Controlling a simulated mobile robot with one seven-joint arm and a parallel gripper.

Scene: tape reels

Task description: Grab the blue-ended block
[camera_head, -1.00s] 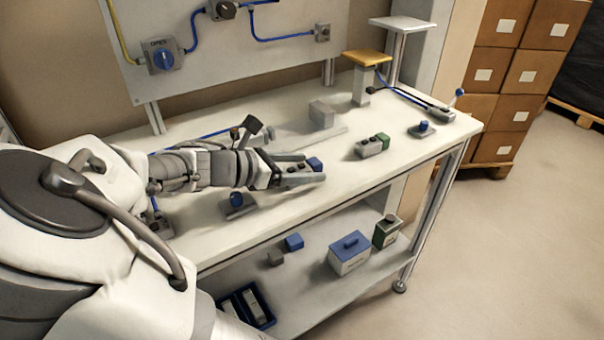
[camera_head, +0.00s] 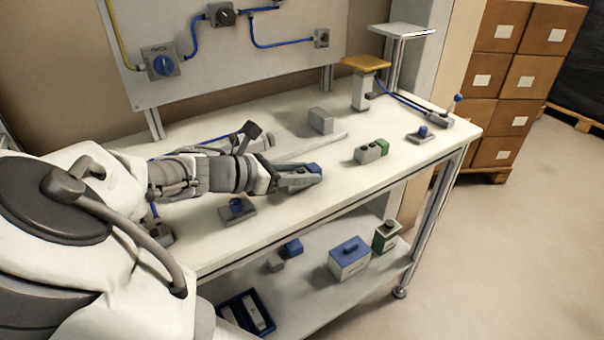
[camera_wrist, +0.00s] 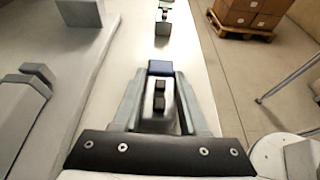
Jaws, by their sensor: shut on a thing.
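The blue-ended block (camera_wrist: 160,68) is a grey block with dark studs on top and a blue far end. In the wrist view it lies lengthwise between the two fingers of my gripper (camera_wrist: 160,105), which is shut on it, with the blue end showing past the fingertips. In the head view the blue end (camera_head: 314,168) shows at the tip of my gripper (camera_head: 298,178), over the worktable (camera_head: 350,190); the fingers hide most of the grey part. I cannot tell whether the block touches the table.
A green-ended grey block (camera_head: 370,151) lies to the right. A plain grey block (camera_head: 320,120) stands behind. A yellow-topped post (camera_head: 365,64) stands at the back.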

